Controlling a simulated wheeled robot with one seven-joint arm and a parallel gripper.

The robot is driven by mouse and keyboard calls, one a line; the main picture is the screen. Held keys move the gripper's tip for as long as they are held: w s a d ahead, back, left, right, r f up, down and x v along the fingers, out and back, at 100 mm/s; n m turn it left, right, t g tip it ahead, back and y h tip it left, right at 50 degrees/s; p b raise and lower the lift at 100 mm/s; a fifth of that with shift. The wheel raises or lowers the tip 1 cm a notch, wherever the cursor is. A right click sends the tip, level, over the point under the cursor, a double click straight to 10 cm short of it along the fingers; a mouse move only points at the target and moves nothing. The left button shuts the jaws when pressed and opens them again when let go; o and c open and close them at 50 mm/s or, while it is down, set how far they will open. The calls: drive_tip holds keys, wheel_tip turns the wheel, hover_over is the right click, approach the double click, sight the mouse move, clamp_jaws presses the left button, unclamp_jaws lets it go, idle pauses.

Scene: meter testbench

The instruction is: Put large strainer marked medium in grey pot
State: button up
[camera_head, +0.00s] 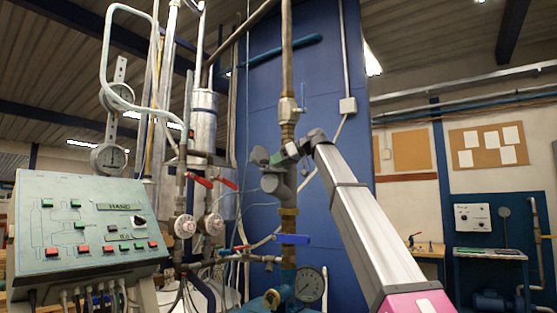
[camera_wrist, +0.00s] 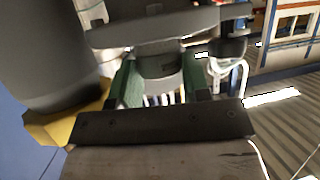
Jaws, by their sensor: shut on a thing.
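The grey housing (camera_head: 277,184) on the brown vertical pipe, with a brass fitting below it, looks like the grey pot. In the wrist view a grey cylinder (camera_wrist: 50,50) with a yellow hexagonal end fills the left side. My gripper (camera_head: 268,158) is just above and left of the housing in the head view. In the wrist view my gripper's green fingers (camera_wrist: 160,78) are shut on a grey part (camera_wrist: 165,62), beneath a wide grey shape. No mesh or "medium" marking is readable, so I cannot tell whether this part is the strainer.
A control panel (camera_head: 88,230) stands at the left. A blue column (camera_head: 262,100) stands behind. The space right of my arm is more open.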

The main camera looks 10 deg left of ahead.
drive_tip(key=shift+f, duration=0.55)
idle(0.4)
drive_tip(key=o, duration=1)
drive_tip(key=shift+o, duration=0.2)
drive_tip(key=shift+d+r, duration=0.1)
drive_tip(key=v, duration=1)
drive_tip(key=shift+d, duration=0.25)
drive_tip(key=shift+s, duration=0.1)
